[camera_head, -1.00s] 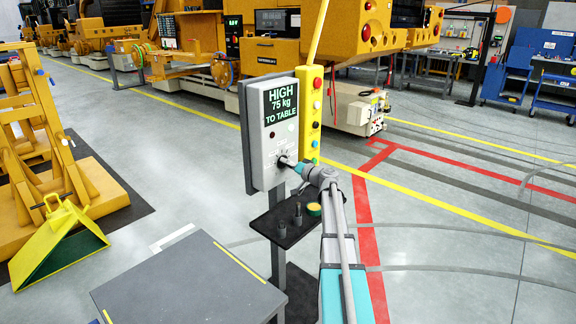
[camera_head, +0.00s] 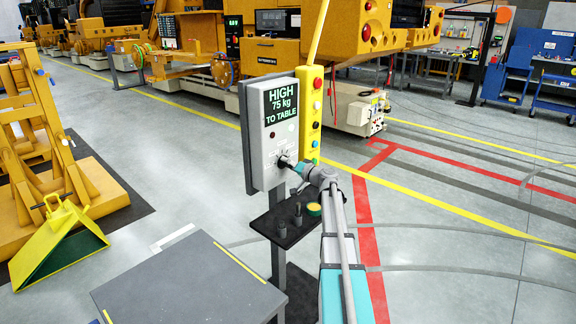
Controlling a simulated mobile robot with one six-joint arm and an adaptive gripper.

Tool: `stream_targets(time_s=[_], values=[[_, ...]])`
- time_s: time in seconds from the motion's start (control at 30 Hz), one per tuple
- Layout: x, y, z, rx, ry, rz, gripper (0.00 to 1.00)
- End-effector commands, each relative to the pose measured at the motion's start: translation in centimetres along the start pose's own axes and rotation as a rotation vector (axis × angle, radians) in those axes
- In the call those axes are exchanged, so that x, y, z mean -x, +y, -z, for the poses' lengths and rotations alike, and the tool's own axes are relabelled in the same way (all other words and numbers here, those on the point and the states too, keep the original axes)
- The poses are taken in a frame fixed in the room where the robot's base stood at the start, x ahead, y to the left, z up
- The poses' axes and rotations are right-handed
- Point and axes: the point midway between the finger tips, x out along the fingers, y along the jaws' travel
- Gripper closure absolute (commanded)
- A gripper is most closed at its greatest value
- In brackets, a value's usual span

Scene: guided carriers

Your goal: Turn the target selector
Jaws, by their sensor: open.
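The grey control box (camera_head: 256,141) stands on a post left of the picture's middle. Its dark display (camera_head: 281,107) reads "HIGH 75 kg TO TABLE" in green. The target selector (camera_head: 284,160) sits low on the box's front face and is mostly hidden by my gripper. My gripper (camera_head: 290,164) is at the selector, at the end of my arm reaching in from the lower right. Its jaws are open, and their fingertips are too small to tell whether they touch the knob.
A yellow button pendant (camera_head: 311,115) hangs right beside the box. A small black shelf (camera_head: 277,235) below holds dark cylinders and a yellow-topped round tin (camera_head: 314,209). A grey table (camera_head: 186,285) stands at front left, a green-and-yellow wedge (camera_head: 60,240) further left. Open floor lies right.

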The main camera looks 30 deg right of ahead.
Motion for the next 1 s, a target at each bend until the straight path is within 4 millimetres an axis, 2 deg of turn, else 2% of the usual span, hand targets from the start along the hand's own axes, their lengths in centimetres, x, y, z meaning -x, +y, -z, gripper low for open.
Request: stream_targets(time_s=[0.27,0.47,1.0], values=[[0.4,0.0,0.0,0.001,0.000,-0.001,0.00],[2.0,0.0,-0.1,0.001,0.001,-0.001,0.00],[10.1,0.0,-0.1,0.000,0.001,-0.002,0.00]])
